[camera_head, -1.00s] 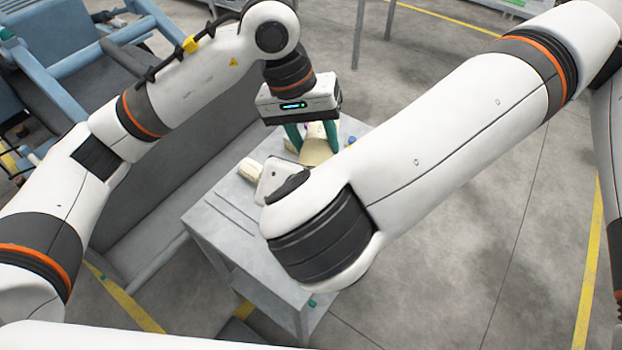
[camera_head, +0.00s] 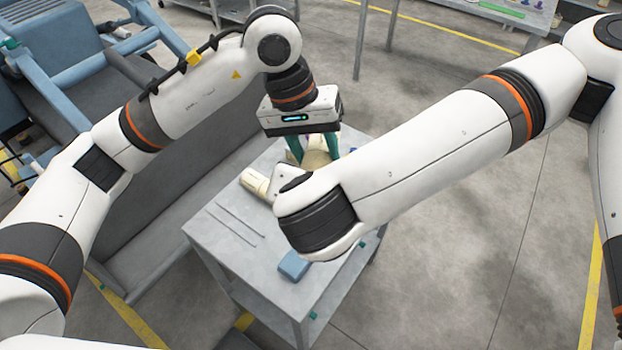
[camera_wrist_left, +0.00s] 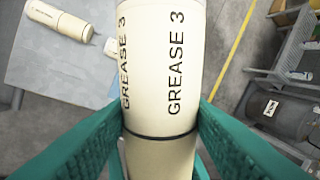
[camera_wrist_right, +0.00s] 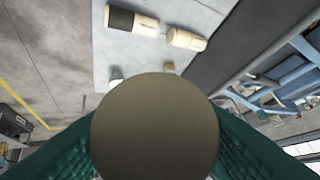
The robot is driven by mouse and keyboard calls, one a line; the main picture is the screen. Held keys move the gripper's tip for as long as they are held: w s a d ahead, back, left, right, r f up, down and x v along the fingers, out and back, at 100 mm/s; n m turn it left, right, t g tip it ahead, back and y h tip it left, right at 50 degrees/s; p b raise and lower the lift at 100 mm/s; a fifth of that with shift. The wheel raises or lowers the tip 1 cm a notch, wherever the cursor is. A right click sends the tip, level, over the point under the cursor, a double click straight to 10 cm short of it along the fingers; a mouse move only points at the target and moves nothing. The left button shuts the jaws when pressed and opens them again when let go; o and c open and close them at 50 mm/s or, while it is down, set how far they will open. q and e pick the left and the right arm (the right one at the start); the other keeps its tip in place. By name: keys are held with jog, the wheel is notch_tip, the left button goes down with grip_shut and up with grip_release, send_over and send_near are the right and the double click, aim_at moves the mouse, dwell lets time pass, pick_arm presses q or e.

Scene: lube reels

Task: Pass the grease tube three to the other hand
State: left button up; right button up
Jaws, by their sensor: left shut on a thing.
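The cream grease tube three (camera_wrist_left: 165,60), lettered GREASE 3, stands between the fingers of my left gripper (camera_wrist_left: 160,135), which is shut on it. In the head view, my left gripper (camera_head: 318,148) is at the table's far end, with part of the cream tube (camera_head: 314,158) showing between its green fingers. In the right wrist view, the round dark end of the tube (camera_wrist_right: 155,128) is close to the camera, between the green fingers of my right gripper (camera_wrist_right: 155,165). It hides the fingertips, so I cannot tell whether they touch the tube. My right forearm hides that gripper in the head view.
A grey table (camera_head: 215,240) lies below both grippers. Another cream tube (camera_head: 255,182) lies on it, left of my right wrist. A blue block (camera_head: 294,264) lies near its front edge. Two cream containers (camera_wrist_right: 132,20) (camera_wrist_right: 186,40) show in the right wrist view.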

pick_arm(q)
jog(key=shift+d, duration=0.1)
pick_arm(e)
jog(key=shift+a+r, duration=0.1)
jog(key=c, duration=0.4)
pick_arm(q)
jog(key=o, duration=1.1)
pick_arm(e)
jog(key=shift+c, duration=0.2)
